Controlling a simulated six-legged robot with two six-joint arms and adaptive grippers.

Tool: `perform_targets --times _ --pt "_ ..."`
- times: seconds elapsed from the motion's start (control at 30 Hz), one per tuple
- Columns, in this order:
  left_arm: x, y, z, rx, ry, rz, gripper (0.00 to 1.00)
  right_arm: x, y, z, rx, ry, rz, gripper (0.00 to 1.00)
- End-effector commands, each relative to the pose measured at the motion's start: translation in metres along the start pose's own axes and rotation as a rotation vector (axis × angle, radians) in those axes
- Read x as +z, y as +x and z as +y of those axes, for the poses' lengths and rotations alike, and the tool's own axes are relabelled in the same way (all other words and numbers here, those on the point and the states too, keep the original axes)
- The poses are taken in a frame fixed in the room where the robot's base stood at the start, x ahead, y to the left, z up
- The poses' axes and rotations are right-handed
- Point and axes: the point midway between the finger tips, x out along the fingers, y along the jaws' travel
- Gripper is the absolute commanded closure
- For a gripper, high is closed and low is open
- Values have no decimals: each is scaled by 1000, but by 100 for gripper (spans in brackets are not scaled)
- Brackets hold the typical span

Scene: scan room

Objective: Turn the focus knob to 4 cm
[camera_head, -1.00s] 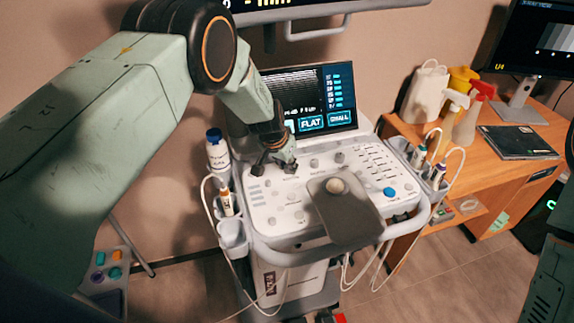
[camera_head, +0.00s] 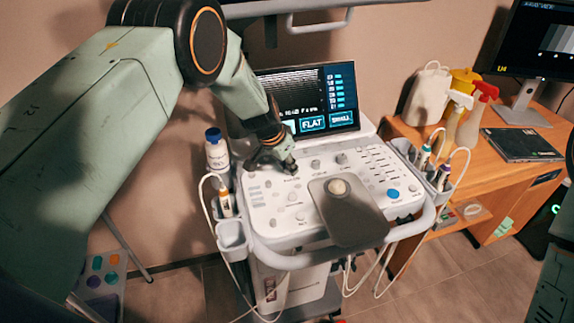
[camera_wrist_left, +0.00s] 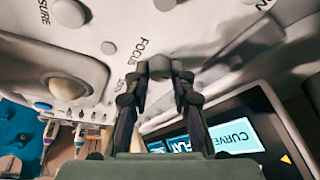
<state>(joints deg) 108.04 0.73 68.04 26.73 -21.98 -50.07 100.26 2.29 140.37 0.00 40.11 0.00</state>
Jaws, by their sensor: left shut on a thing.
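The focus knob (camera_wrist_left: 160,68) is a small grey knob on the white ultrasound console panel (camera_head: 372,160). The word FOCUS is printed beside it in the left wrist view. My left gripper (camera_wrist_left: 159,72) is shut on this knob, with one dark finger on each side. In the head view my left gripper (camera_head: 272,164) is low over the upper left of the panel and hides the knob. The console screen (camera_head: 300,100) is lit with FLAT and SMALL buttons; its small text is too blurred to read. My right gripper is out of view.
Other small knobs surround the gripper, including one near the panel's top (camera_head: 315,164). A trackball (camera_head: 338,187) sits on a grey pad. A white bottle (camera_head: 216,150) stands at the console's left. Probes hang at the right, beside a wooden desk (camera_head: 530,178) with spray bottles.

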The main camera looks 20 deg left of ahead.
Motion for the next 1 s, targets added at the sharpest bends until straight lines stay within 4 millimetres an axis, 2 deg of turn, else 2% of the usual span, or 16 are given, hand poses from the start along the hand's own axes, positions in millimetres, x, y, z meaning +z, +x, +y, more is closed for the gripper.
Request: perform_targets --times 0.03,0.07,0.3,0.67,1.0 --pt "-8 -4 -3 -10 1 16 100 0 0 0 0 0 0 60" --pt "-8 -4 -3 -9 1 16 74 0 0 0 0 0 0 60" --pt "-4 -2 -2 -5 0 9 53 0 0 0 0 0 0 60" --pt "-2 -1 0 -6 -9 2 53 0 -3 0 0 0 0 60" --pt "-3 -3 1 -66 -153 2 53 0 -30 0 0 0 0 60"
